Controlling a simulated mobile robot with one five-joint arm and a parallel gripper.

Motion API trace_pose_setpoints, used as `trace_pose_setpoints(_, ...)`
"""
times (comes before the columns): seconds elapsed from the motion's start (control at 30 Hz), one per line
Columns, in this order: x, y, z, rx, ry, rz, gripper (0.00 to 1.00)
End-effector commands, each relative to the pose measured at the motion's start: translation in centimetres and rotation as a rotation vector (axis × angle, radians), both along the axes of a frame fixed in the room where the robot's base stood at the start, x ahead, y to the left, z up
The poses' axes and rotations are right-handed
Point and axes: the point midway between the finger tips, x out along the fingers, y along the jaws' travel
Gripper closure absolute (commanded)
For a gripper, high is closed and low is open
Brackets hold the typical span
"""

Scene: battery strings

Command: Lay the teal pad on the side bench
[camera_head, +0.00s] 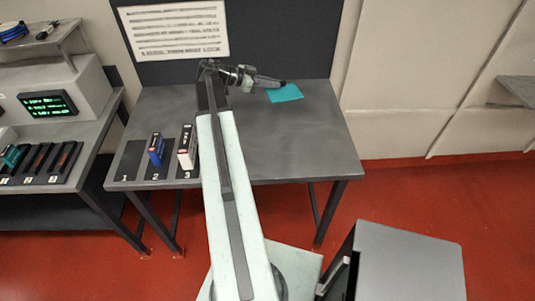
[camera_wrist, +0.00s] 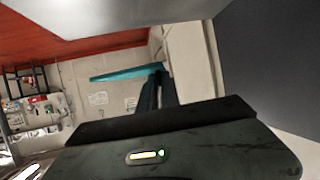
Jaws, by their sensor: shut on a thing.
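The teal pad (camera_head: 286,93) is a thin flat sheet over the back right part of the grey bench (camera_head: 312,148) in the head view. My gripper (camera_head: 275,83) reaches across that bench and is shut on the pad's near-left edge. In the wrist view the pad (camera_wrist: 125,73) shows nearly edge-on as a thin teal strip. The dark fingers (camera_wrist: 158,90) meet its right end. I cannot tell from the head view how high the pad is above the bench top. Which surface is called the side bench is not marked.
Blue (camera_head: 156,149) and white (camera_head: 187,147) modules stand in numbered slots at the bench's front left. A left bench (camera_head: 75,150) holds a green-screen instrument (camera_head: 50,104). A grey cabinet (camera_head: 410,262) stands front right. The bench's right half is clear.

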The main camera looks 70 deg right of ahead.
Motion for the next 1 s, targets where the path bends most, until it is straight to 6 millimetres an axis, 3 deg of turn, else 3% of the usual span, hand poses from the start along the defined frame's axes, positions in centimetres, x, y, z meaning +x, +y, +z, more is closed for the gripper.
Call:
trace_pose_setpoints(0.03,0.3,1.6,-3.4,0.002,-0.001,-0.031,1.0)
trace_pose_setpoints(0.1,0.6,4.0,-5.8,0.003,-0.001,-0.089,1.0)
trace_pose_setpoints(0.2,1.0,7.1,-8.4,0.003,0.001,-0.166,1.0)
trace_pose_setpoints(0.33,1.3,9.6,-9.8,0.002,0.005,-0.23,1.0)
trace_pose_setpoints(0.57,1.4,10.2,-10.1,0.0,0.007,-0.25,1.0)
trace_pose_setpoints(0.83,1.4,10.1,-15.5,0.001,0.007,-0.249,1.0)
trace_pose_setpoints(1.0,1.4,10.1,-16.0,0.001,0.007,-0.248,1.0)
